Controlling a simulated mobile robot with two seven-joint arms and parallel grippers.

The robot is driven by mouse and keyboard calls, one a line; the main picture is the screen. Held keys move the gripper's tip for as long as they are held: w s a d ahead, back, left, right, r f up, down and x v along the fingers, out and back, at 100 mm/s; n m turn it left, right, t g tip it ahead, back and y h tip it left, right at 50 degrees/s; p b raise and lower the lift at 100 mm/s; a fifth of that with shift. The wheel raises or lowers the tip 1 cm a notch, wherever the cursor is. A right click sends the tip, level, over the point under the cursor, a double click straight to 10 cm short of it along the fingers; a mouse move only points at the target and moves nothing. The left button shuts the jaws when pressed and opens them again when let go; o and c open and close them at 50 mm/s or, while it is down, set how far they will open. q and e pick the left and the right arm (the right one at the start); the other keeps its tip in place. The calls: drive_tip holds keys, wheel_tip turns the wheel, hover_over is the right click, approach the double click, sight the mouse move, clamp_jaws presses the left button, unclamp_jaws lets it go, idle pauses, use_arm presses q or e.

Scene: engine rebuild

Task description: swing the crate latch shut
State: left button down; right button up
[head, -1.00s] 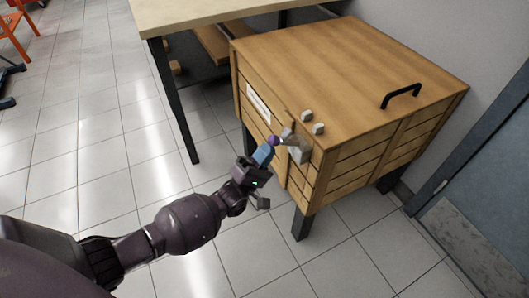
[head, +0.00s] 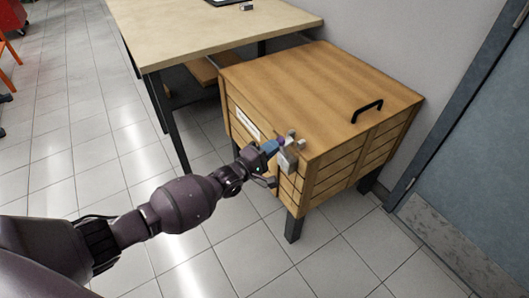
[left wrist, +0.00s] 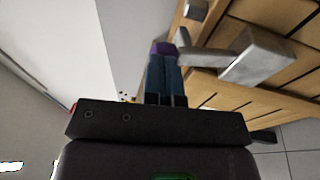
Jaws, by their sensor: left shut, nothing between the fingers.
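The wooden crate (head: 330,95) stands on dark legs at the right of the bench. Its grey metal latch (head: 287,160) is on the front face near the right corner. Two small pale blocks, the upper one (head: 291,133), are above it at the top edge. My left gripper (head: 278,143) is shut and empty, its tips at the latch. In the left wrist view the latch body (left wrist: 256,60) is right of the shut fingers (left wrist: 163,68), and its arm reaches left to the purple tips. I cannot tell whether they touch, or whether the arm lies between the blocks.
A light-topped bench (head: 200,30) stands behind and left of the crate. A black handle (head: 367,110) rises from the crate lid. A blue-grey door (head: 480,150) is at the right. The tiled floor in front is clear.

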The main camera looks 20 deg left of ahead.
sight(279, 141)
use_arm(q)
drive_tip(key=shift+w+d+r, duration=0.3)
drive_tip(key=shift+w+d, duration=0.1)
drive_tip(key=shift+w, duration=0.1)
drive_tip(key=shift+w+d+r, duration=0.25)
drive_tip(key=shift+w+d, duration=0.15)
drive_tip(key=shift+w, duration=0.1)
drive_tip(key=shift+w+r+b, duration=0.1)
drive_tip(key=shift+r+b, duration=0.05)
drive_tip(key=shift+b, duration=0.15)
use_arm(e)
drive_tip(key=shift+s+f, duration=0.1)
drive_tip(key=shift+f, duration=0.2)
